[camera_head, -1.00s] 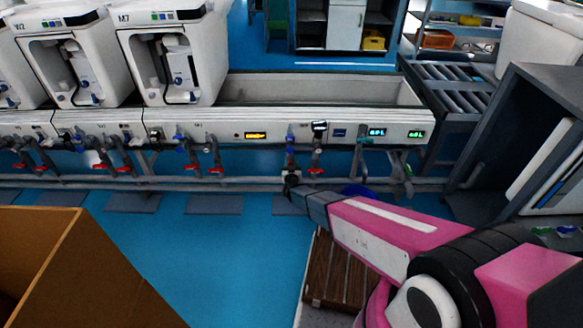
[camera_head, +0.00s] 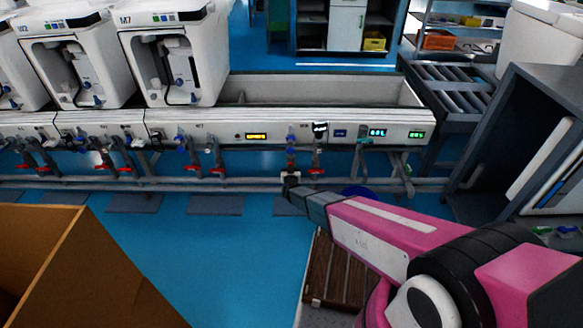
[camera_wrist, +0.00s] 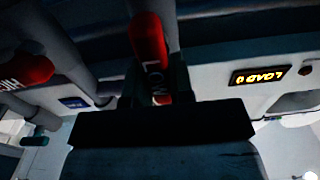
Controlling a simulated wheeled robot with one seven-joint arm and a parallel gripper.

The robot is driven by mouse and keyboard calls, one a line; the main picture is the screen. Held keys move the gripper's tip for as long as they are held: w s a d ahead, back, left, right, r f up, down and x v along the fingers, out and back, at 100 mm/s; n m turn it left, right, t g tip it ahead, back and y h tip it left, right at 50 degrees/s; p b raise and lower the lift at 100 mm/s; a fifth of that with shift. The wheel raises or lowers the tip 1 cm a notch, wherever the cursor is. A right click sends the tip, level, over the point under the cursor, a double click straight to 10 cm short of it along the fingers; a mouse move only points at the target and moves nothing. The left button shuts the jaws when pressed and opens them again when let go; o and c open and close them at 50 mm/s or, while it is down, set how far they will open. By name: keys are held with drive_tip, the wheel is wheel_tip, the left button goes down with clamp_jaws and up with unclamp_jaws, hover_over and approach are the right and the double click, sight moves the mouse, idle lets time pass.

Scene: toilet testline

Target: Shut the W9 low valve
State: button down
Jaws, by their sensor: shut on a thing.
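The low valve's red handle (camera_wrist: 149,42), marked LOW, stands upright in the middle of the wrist view. My gripper (camera_wrist: 158,88) is shut on its lettered part, with the dark fingers on both sides. In the head view my gripper (camera_head: 290,180) is at the bottom of the left pipe of a valve pair under the bench, and hides the low handle there. The other red handle (camera_head: 316,171) of the pair is just to the right. In the wrist view, that handle, marked HIGH (camera_wrist: 25,67), is at the left, apart from my gripper. The W9 label is not readable.
More valves with red handles (camera_head: 125,169) hang along the bench to the left. A grey pipe (camera_head: 235,184) runs low behind them. A cardboard box (camera_head: 85,265) stands at the lower left, and a dark cabinet (camera_head: 520,110) at the right.

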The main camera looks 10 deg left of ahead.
drive_tip(key=shift+w+a+f+m, duration=0.1)
drive_tip(key=shift+w+f+m, duration=0.1)
drive_tip(key=shift+m, duration=0.1)
drive_tip(key=m, duration=0.4)
drive_tip(key=shift+d+f, duration=0.15)
drive_tip(key=shift+d, duration=0.15)
drive_tip(key=m, duration=0.4)
drive_tip(key=shift+d+f+m, duration=0.1)
drive_tip(key=shift+d+m, duration=0.05)
drive_tip(key=shift+m, duration=0.25)
drive_tip(key=m, duration=0.5)
drive_tip(key=shift+s+d+f, duration=0.1)
drive_tip(key=shift+f, duration=0.1)
drive_tip(key=shift+d+m, duration=0.15)
drive_tip(key=shift+m, duration=1.55)
drive_tip(key=shift+f+m, duration=0.1)
drive_tip(key=shift+m, duration=0.2)
drive_tip(key=c, duration=1.1)
unclamp_jaws()
drive_tip(key=shift+o, duration=0.5)
